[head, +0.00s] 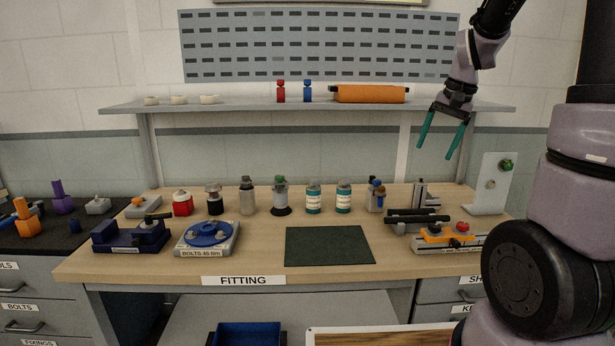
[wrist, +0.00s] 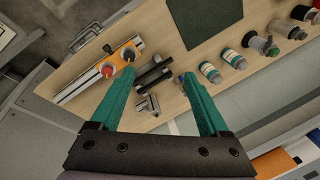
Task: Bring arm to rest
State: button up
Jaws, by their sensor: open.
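My gripper (head: 440,137) hangs above the right part of the wooden bench (head: 262,262), in front of the shelf. Its two teal fingers are apart with nothing between them. In the wrist view my gripper (wrist: 160,95) is also open and empty. Below its fingers lie a fixture with an orange block and red knob (wrist: 118,62) and a grey and black clamp-like device (wrist: 152,75). The fingers touch nothing that I can see.
A dark green mat (head: 328,246) lies bare at the bench's middle. Several bottles and canisters, including a teal-labelled one (head: 313,197), stand behind it. The shelf (head: 230,107) holds an orange roll (head: 368,94). A white upright plate (head: 488,190) stands at the right.

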jog(key=s+a+r+n+t, duration=0.1)
jog(key=s+a+r+t, duration=0.1)
jog(key=s+r, duration=0.3)
jog(key=s+a+r+n+t, duration=0.1)
jog(key=s+a+r, duration=0.3)
jog(key=s, duration=0.9)
jog(key=shift+s+a+r+n+t, duration=0.2)
jog(key=shift+a+r+n+t, duration=0.15)
jog(key=shift+a+t, duration=0.35)
jog(key=shift+a, duration=0.1)
